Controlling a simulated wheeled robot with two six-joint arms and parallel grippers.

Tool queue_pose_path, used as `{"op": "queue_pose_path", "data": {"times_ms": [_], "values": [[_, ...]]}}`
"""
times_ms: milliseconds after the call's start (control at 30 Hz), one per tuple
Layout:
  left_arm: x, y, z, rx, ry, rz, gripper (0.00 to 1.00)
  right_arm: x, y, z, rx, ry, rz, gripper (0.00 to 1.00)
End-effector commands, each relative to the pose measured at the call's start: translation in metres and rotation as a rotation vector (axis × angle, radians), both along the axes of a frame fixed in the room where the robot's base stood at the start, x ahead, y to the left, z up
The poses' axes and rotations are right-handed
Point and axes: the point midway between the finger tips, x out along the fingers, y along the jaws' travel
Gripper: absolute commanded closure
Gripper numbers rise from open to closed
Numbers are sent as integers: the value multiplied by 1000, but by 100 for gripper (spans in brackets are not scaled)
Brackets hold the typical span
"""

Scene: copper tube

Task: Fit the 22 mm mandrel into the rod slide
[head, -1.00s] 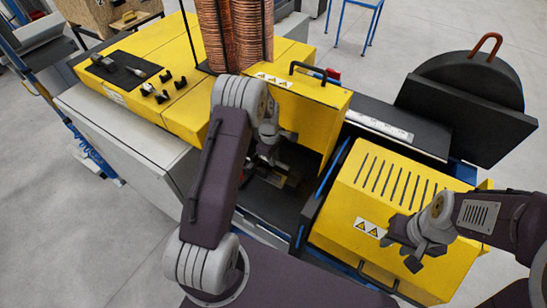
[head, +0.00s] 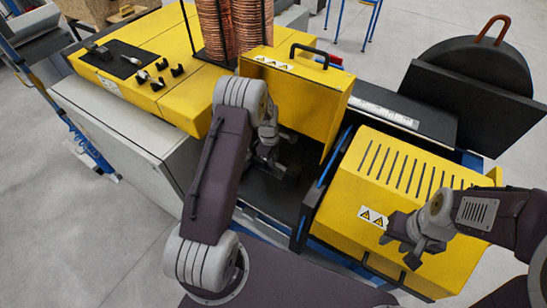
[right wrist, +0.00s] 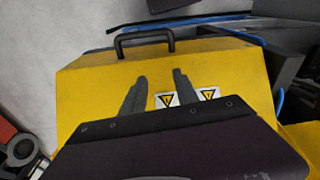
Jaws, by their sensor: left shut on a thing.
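My left gripper (head: 276,160) is down in the dark opening of the machine, beside and below the raised yellow guard (head: 290,98). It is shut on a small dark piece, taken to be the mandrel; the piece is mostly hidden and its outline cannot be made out. The rod slide cannot be told apart in the dark opening (head: 290,205). My right gripper (head: 396,246) is empty and open above the yellow slotted cover (head: 400,185). Its two spread fingers (right wrist: 160,80) show against that cover in the right wrist view.
Several loose dark fittings lie by a black mat (head: 118,58) on the yellow deck. Copper coils (head: 232,28) stand behind the guard. A black plate with a round drum (head: 470,85) stands at the right. My left arm covers part of the machine's front.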

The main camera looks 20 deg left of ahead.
Motion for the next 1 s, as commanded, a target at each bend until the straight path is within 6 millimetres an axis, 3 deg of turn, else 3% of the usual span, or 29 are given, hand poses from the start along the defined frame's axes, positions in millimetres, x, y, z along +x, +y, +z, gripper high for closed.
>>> {"op": "queue_pose_path", "data": {"times_ms": [200, 233, 300, 333, 667, 1000], "values": [[1, 1, 0, 1, -4, -1, 100, 0, 0, 0, 0, 0, 0, 64], [1, 1, 0, 2, -4, -1, 81, 0, 0, 0, 0, 0, 0, 64], [1, 1, 0, 2, -4, -1, 62, 0, 0, 0, 0, 0, 0, 64], [1, 1, 0, 2, -4, -1, 58, 0, 0, 0, 0, 0, 0, 64], [1, 1, 3, 1, -5, -1, 58, 0, 0, -1, 0, 0, 0, 64], [-4, 5, 70, 3, -8, 1, 58, 0, 0, -13, 0, 0, 0, 64]]}}
